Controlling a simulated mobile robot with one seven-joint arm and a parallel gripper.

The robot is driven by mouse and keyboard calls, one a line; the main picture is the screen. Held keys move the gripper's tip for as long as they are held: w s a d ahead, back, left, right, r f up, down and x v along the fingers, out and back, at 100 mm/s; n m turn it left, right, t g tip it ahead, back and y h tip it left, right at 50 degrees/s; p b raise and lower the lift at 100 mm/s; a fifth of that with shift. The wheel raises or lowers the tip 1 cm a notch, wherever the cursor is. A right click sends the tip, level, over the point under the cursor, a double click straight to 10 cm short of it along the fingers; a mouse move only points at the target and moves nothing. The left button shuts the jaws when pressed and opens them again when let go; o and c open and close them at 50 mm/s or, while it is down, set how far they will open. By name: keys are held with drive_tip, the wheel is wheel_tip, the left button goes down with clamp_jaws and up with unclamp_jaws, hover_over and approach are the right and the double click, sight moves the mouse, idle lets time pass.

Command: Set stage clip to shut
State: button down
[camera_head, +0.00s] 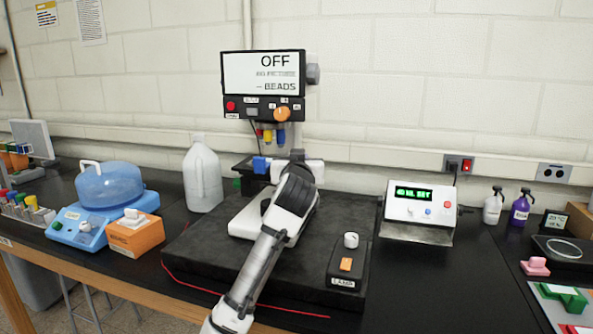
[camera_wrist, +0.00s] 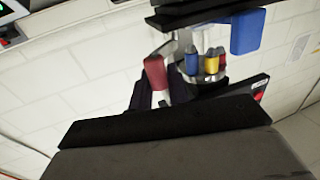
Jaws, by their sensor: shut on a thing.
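A microscope-like instrument stands on a black base in the head view, with a display (camera_head: 262,73) reading OFF above and an objective turret (camera_head: 268,135) below it. The turret, with blue, yellow and red barrels, also shows in the wrist view (camera_wrist: 208,64). A blue block (camera_head: 261,165) sits at the left of the dark stage (camera_head: 243,168) and shows in the wrist view (camera_wrist: 248,31). A red block (camera_wrist: 157,72) is beside the turret there. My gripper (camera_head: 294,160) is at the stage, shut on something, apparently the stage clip. My own arm hides the clip and the contact.
A white jug (camera_head: 203,178), an orange box (camera_head: 135,236) and a blue lidded device (camera_head: 95,210) stand left. A lamp control (camera_head: 347,268) sits on the base's front right. A white readout box (camera_head: 420,211) is further right. The bench between box and bottles is clear.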

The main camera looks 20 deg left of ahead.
drive_tip(key=n+g+y, duration=0.1)
drive_tip(key=y, duration=0.1)
drive_tip(key=w+n+g+y+b, duration=0.1)
drive_tip(key=y, duration=0.1)
drive_tip(key=d+n+y, duration=0.1)
drive_tip(key=n+y, duration=0.1)
drive_tip(key=shift+w+d+f+g+b, duration=0.1)
drive_tip(key=shift+w+g+b, duration=0.2)
drive_tip(key=shift+g+b, duration=0.1)
drive_tip(key=shift+w+r+n+g+y, duration=0.1)
drive_tip(key=shift+w+n+g+y, duration=0.15)
drive_tip(key=shift+n+g+y, duration=0.5)
drive_tip(key=shift+w+r+n+g+y, duration=0.1)
drive_tip(key=shift+w+n+g+y, duration=0.1)
drive_tip(key=shift+n+g+y, duration=0.55)
drive_tip(key=shift+w+n+g+y, duration=0.25)
drive_tip(key=shift+n+g+y, duration=0.35)
drive_tip(key=shift+g+y, duration=0.15)
drive_tip(key=c, duration=1.4)
unclamp_jaws()
drive_tip(key=shift+o, duration=0.2)
drive_tip(key=b+v, duration=0.4)
drive_tip(key=v, duration=0.9)
drive_tip(key=shift+d, duration=0.35)
drive_tip(key=shift+s, duration=0.15)
